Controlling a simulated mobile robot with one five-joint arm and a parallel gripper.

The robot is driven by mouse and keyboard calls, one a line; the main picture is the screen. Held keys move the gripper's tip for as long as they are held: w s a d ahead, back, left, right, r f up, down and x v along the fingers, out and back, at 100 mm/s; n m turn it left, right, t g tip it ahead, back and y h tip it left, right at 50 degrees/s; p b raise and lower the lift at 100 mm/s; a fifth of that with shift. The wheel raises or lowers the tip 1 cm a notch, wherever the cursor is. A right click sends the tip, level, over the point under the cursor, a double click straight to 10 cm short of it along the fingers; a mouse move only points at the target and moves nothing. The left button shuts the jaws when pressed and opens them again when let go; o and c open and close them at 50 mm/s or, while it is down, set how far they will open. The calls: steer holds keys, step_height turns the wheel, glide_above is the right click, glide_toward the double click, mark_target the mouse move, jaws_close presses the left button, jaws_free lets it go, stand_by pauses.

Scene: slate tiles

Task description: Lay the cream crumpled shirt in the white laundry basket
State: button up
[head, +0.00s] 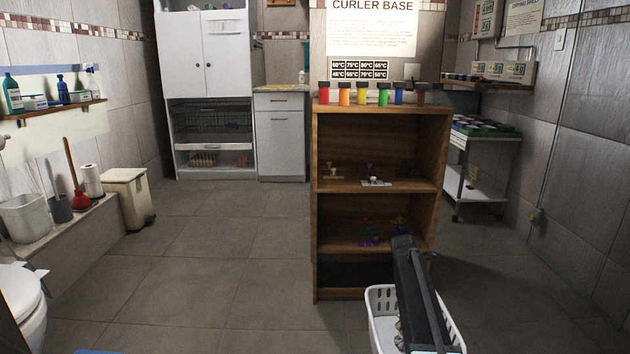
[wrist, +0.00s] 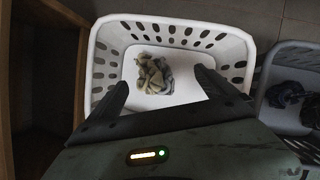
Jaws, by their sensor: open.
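The white laundry basket (wrist: 105,65) shows in the wrist view right under my gripper, and its rim also shows at the bottom of the head view (head: 378,296). A crumpled cream and grey cloth (wrist: 152,76), which looks like the shirt, lies on the basket's floor near its middle. My gripper (wrist: 162,86) is open, with its two fingers apart over the basket and the cloth lying beyond and between them, not gripped. In the head view my arm hides much of the basket.
A grey basket (wrist: 277,92) with dark cloth in it stands right of the white one in the wrist view. A wooden shelf (head: 375,112) with coloured jars stands behind the basket. A beige bin (head: 128,198) stands left. Open tiled floor (head: 200,270) lies left of the shelf.

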steer(key=p+v, duration=0.7)
steer(key=shift+a+r, duration=0.2)
steer(key=shift+r, duration=0.15)
